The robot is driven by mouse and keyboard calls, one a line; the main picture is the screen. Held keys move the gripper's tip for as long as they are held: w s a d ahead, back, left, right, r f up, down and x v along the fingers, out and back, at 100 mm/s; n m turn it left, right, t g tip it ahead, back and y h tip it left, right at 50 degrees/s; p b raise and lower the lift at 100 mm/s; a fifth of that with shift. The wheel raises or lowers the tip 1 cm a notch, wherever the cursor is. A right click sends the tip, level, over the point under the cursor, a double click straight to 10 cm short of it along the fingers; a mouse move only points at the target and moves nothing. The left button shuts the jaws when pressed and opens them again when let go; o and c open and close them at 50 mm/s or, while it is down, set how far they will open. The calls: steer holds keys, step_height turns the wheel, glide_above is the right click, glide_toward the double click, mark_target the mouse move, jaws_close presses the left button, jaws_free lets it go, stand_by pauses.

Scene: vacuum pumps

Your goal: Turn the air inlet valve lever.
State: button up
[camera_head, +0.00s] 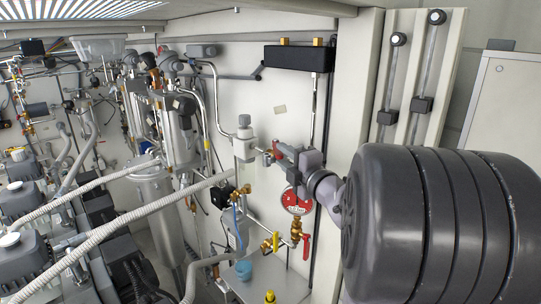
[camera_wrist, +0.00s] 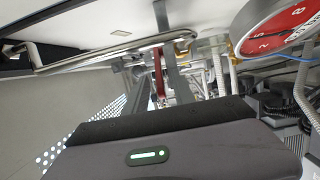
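A red lever (camera_head: 281,150) shows at the end of my gripper (camera_head: 279,157), beside the pipework on the pale wall panel. In the wrist view a narrow red strip (camera_wrist: 159,76), likely the same lever, stands just beyond the dark gripper body (camera_wrist: 170,145), next to a grey bar. The fingertips are hard to separate from the pipes, so I cannot tell whether they touch or grip it. The frames do not make clear which one is the air inlet valve lever.
A round red-faced gauge (camera_head: 296,200) hangs just below my gripper and is close at right in the wrist view (camera_wrist: 282,32). A black box (camera_head: 298,58) is above. Grey hoses (camera_head: 120,215) and pumps fill the left.

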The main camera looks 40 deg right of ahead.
steer(key=shift+s, duration=0.1)
jaws_close()
stand_by(1.2)
